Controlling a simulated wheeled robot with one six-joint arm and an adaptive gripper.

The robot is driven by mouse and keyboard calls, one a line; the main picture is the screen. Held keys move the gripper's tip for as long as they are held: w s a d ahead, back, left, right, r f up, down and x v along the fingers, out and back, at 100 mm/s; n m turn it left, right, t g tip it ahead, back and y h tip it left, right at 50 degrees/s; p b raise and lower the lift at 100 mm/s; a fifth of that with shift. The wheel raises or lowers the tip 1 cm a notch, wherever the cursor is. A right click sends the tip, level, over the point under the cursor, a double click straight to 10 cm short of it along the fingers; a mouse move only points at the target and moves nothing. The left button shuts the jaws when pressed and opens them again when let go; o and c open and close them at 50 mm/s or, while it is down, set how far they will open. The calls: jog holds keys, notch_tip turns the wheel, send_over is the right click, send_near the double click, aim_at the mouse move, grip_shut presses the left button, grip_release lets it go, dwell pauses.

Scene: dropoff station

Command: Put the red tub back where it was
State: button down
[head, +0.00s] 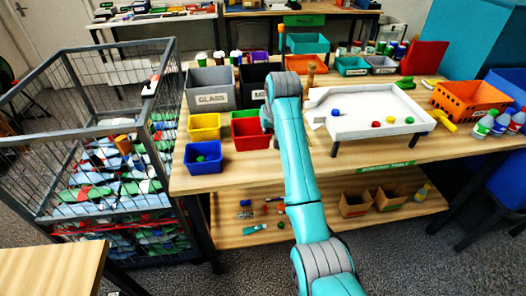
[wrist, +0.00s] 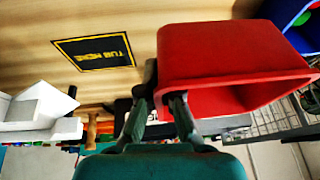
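The red tub (head: 247,133) is in the head view at the left part of the table, right of the yellow and blue bins. My gripper (head: 267,119) is at the tub's right side. In the wrist view the red tub (wrist: 225,50) fills the upper right, and my gripper (wrist: 163,100) has one finger on each side of its near wall, apparently pinching it. I cannot tell whether the tub touches the table. A black mark with yellow lettering, seemingly "TUB HERE" (wrist: 95,52), lies on bare wood beside the tub; my arm seems to hide it in the head view.
A yellow bin (head: 205,127) and a blue bin (head: 203,158) with a green ball stand left of the tub. The grey "GLASS" bin (head: 210,88) is behind. A white tray (head: 372,108) with coloured balls is right of my arm. A wire cage (head: 105,150) stands left.

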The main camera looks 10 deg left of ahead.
jog(key=shift+f, duration=3.95)
jog(key=c, duration=1.3)
grip_release()
jog(key=shift+f, duration=0.1)
jog(key=v, duration=1.2)
jog(key=shift+d, duration=0.1)
jog(key=shift+s, duration=0.1)
